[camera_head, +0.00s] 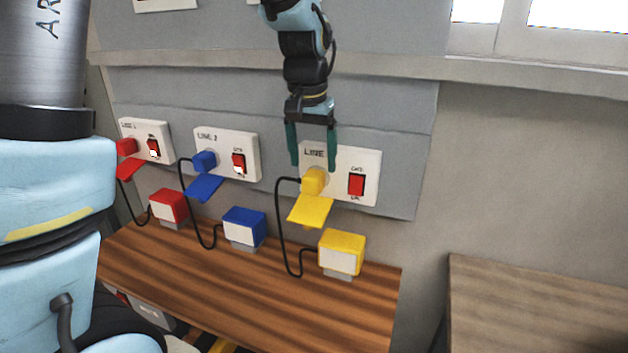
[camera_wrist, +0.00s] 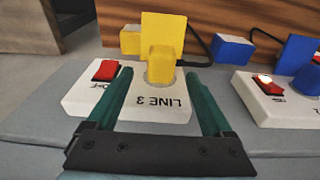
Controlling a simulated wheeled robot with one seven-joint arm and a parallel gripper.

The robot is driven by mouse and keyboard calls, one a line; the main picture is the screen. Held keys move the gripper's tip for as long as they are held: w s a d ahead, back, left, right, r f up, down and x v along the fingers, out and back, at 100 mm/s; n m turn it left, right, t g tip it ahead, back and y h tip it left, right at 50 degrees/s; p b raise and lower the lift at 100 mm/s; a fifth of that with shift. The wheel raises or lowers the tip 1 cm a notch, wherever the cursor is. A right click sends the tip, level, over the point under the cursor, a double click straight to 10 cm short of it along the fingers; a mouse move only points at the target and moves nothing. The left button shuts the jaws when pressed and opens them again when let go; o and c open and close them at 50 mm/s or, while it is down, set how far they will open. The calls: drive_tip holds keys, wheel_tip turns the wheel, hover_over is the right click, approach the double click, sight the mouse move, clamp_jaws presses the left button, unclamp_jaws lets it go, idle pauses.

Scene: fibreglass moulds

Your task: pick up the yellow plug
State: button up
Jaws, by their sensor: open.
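The yellow plug (camera_head: 314,181) sits in the white LINE 3 panel (camera_head: 368,163), with a black cable running from it and a yellow flap (camera_head: 311,210) below it. In the wrist view the yellow plug (camera_wrist: 161,65) is ahead, between the lines of my two fingers. My gripper (camera_head: 313,168) is open and empty, fingers pointing down, in front of the LINE 3 label and just above the plug. In the wrist view the green fingers of my gripper (camera_wrist: 155,92) straddle the panel. I cannot tell whether the fingertips touch anything.
A yellow box (camera_head: 343,251) stands on the wooden table (camera_head: 230,290) below, joined by the cable. Blue plug (camera_head: 204,161) and red plug (camera_head: 126,147) sit in panels to the left. A red switch (camera_head: 357,185) is right of the yellow plug. Another table (camera_head: 530,300) stands at right.

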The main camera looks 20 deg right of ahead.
sight(314, 173)
drive_tip(key=f, duration=0.1)
drive_tip(key=f+p, duration=0.1)
drive_tip(key=f, duration=0.1)
drive_tip(key=w+f, duration=0.1)
drive_tip(key=f, duration=0.1)
drive_tip(key=shift+d+p, duration=0.35)
clamp_jaws()
idle(0.3)
